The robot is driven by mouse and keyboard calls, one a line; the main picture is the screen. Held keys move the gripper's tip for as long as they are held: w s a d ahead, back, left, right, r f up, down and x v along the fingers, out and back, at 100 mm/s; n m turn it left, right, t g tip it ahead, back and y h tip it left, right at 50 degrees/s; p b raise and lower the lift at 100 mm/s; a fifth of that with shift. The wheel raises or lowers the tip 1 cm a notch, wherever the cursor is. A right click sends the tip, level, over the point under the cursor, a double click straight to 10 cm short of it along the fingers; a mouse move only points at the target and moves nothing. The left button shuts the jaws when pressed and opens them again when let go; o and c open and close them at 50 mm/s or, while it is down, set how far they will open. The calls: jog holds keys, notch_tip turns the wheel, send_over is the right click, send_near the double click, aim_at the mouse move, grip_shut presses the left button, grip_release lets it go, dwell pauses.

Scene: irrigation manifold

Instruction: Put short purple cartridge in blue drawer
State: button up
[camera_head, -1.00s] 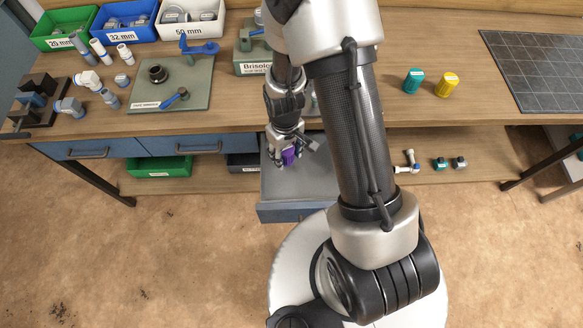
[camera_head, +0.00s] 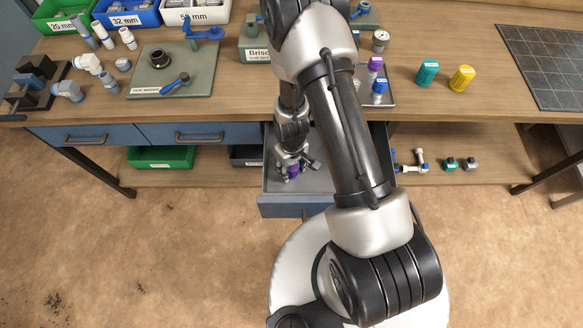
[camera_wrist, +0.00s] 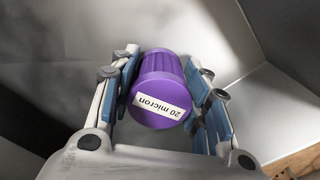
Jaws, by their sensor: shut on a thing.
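The purple cartridge (camera_wrist: 160,98), with a white "20 micron" label, is between the blue-padded fingers of my gripper (camera_wrist: 165,85) in the wrist view. The gripper is shut on it. In the head view, my gripper (camera_head: 291,168) and the cartridge (camera_head: 293,171) are inside or just over the open blue drawer (camera_head: 285,205), near its left side. I cannot tell whether the cartridge touches the drawer floor. The drawer's grey inside also fills much of the wrist view. My arm hides part of the drawer's right side.
Another purple-capped cartridge (camera_head: 375,64) and a blue-capped one (camera_head: 379,87) stand on a tray on the bench. Teal (camera_head: 427,72) and yellow (camera_head: 462,77) ones stand to the right. Two drawers at left are closed. A green bin (camera_head: 160,157) sits on the lower shelf.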

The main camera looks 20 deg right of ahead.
jog(key=shift+f, duration=0.15)
jog(key=o, duration=1.1)
jog(key=shift+r, duration=0.2)
